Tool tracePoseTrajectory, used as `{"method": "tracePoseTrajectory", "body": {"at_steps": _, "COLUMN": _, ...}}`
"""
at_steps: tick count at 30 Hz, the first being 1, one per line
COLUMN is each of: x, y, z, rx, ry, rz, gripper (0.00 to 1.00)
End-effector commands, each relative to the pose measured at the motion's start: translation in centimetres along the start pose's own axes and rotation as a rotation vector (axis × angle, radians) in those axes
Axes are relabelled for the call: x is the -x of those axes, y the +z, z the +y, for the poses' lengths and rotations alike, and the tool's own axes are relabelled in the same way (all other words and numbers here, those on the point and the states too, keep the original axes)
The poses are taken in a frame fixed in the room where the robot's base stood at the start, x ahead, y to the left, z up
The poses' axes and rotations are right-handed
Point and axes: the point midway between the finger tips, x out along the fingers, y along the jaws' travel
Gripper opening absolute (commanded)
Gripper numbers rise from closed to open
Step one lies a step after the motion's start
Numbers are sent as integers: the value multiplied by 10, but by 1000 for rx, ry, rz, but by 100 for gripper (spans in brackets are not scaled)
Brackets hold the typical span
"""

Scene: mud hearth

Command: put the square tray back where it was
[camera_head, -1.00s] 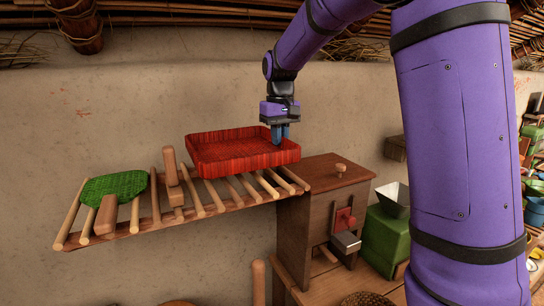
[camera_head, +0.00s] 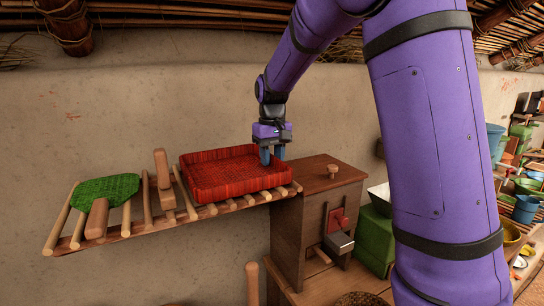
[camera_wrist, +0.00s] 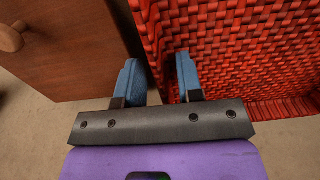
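The square tray (camera_head: 235,187) is red, woven and shallow, with raised walls. In the head view it sits level at the right part of the slatted wall shelf, appearing to rest on the slats. My gripper (camera_head: 272,154) points down at the tray's right rear wall. In the wrist view my gripper (camera_wrist: 163,75) has its two blue fingers apart, one on each side of the tray's rim. The red weave of the tray (camera_wrist: 245,50) fills the right side there. A dark gap shows between the left finger and the rim.
The slatted shelf (camera_head: 78,238) also carries a green woven mat (camera_head: 105,188) and wooden tools (camera_head: 164,178) left of the tray. A brown wooden cabinet (camera_head: 290,235) with a knob stands close on the right. A green box (camera_head: 374,240) stands beyond it.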

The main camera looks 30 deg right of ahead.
Motion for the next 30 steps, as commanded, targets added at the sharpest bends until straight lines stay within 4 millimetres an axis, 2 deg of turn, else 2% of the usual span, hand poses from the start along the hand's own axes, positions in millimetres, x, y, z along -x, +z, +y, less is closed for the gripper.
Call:
{"method": "tracePoseTrajectory", "body": {"at_steps": 11, "x": 7, "y": 0, "z": 0, "rx": 0, "ry": -1, "rz": 1, "gripper": 34}}
{"method": "tracePoseTrajectory", "body": {"at_steps": 14, "x": 20, "y": -1, "z": 0, "rx": 1, "ry": -1, "rz": 4, "gripper": 34}}
{"method": "tracePoseTrajectory", "body": {"at_steps": 24, "x": 86, "y": 0, "z": 0, "rx": 0, "ry": -1, "rz": 4, "gripper": 34}}
{"method": "tracePoseTrajectory", "body": {"at_steps": 30, "x": 113, "y": 0, "z": 0, "rx": 1, "ry": 0, "rz": 2, "gripper": 34}}
